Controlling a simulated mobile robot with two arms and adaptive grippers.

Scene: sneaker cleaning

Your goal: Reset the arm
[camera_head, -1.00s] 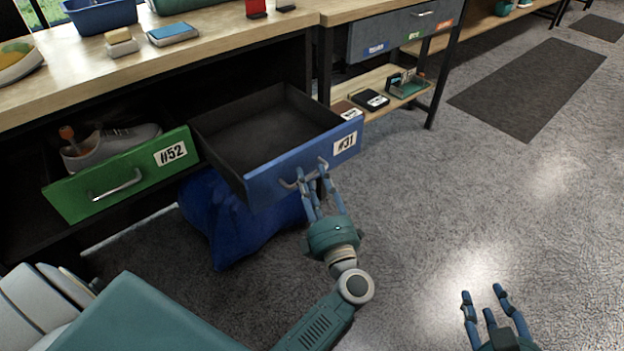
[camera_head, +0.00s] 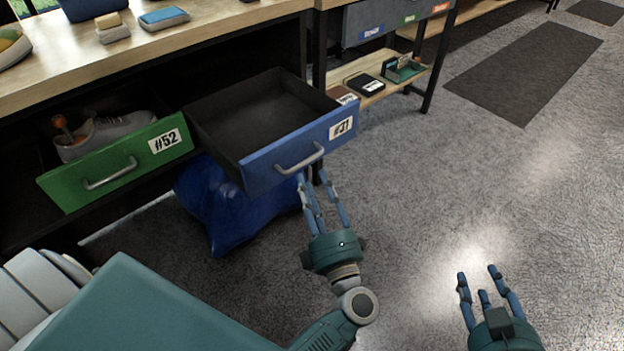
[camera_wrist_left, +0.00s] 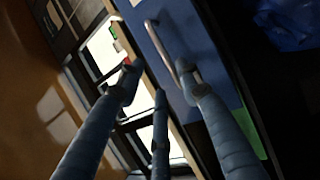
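My left gripper (camera_head: 322,190) is open and empty in the head view, just below and in front of the blue drawer #31 (camera_head: 285,160). The drawer is pulled out and looks empty inside. Its metal handle (camera_head: 300,158) is clear of my fingers in the head view. In the left wrist view the handle (camera_wrist_left: 172,48) shows beyond the spread fingers (camera_wrist_left: 160,85). My right gripper (camera_head: 483,283) is open and empty over the floor at the lower right.
Green drawer #52 (camera_head: 60,190) is open at the left with a grey sneaker (camera_head: 115,128) in it. A blue bag (camera_head: 235,215) lies below the blue drawer. A wooden table (camera_head: 200,35) runs above. The floor at the right (camera_head: 480,180) is free.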

